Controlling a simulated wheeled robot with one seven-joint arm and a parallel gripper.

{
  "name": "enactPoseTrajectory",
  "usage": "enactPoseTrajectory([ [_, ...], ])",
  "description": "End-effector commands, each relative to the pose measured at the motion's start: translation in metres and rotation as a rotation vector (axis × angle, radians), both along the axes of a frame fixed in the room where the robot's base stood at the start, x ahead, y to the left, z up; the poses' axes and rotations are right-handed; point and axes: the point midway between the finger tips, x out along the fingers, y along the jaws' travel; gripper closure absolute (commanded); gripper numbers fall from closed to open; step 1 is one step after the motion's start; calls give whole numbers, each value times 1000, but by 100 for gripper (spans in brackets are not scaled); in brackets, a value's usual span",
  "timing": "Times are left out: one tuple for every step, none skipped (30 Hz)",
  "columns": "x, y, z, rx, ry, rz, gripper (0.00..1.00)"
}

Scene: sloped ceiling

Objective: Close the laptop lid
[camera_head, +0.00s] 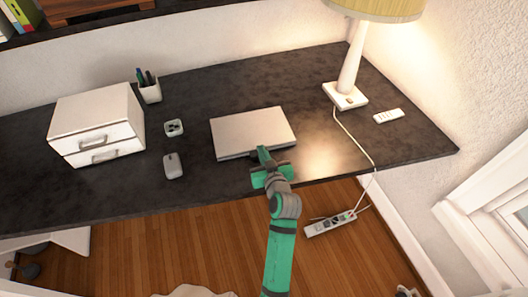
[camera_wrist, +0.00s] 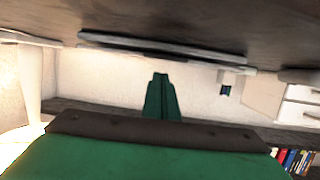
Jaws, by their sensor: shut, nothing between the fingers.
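The silver laptop (camera_head: 252,132) lies on the dark desk with its lid down, looking flat from above. In the wrist view, which looks upside down, the laptop (camera_wrist: 165,48) shows edge-on as thin dark and pale layers; I cannot tell if a small gap is left between lid and base. My gripper (camera_head: 264,153) is at the laptop's front edge, near its middle. Its fingers are together and hold nothing; they also show in the wrist view (camera_wrist: 160,78), close to the laptop's edge. Whether they touch it is unclear.
On the desk (camera_head: 230,185), a white drawer box (camera_head: 97,122), mouse (camera_head: 173,166), small square item (camera_head: 173,128) and pen cup (camera_head: 149,92) stand left. A lamp (camera_head: 347,85) and white remote (camera_head: 388,115) are right. A power strip (camera_head: 330,223) lies on the floor.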

Motion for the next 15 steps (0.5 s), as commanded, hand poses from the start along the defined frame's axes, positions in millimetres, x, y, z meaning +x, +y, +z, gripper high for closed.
enactPoseTrajectory([
  [0,0,-6,0,1,1,100],
  [0,0,-8,0,1,1,100],
  [0,0,-11,0,0,0,100],
  [0,0,-13,0,0,0,100],
  [0,0,-14,0,0,0,100],
  [0,0,-15,-1,0,0,100],
  [0,0,-16,-1,0,0,100],
  [0,0,-16,-1,0,0,100],
  [0,0,-17,-1,-1,0,100],
  [0,0,-17,-1,-1,0,100],
  [0,0,-17,-1,-1,0,100],
  [0,0,-17,-1,-1,0,100],
  [-1,0,-17,-1,-1,0,100],
  [-1,0,-17,-1,-1,0,100],
  [-1,0,-17,-1,-1,0,100],
])
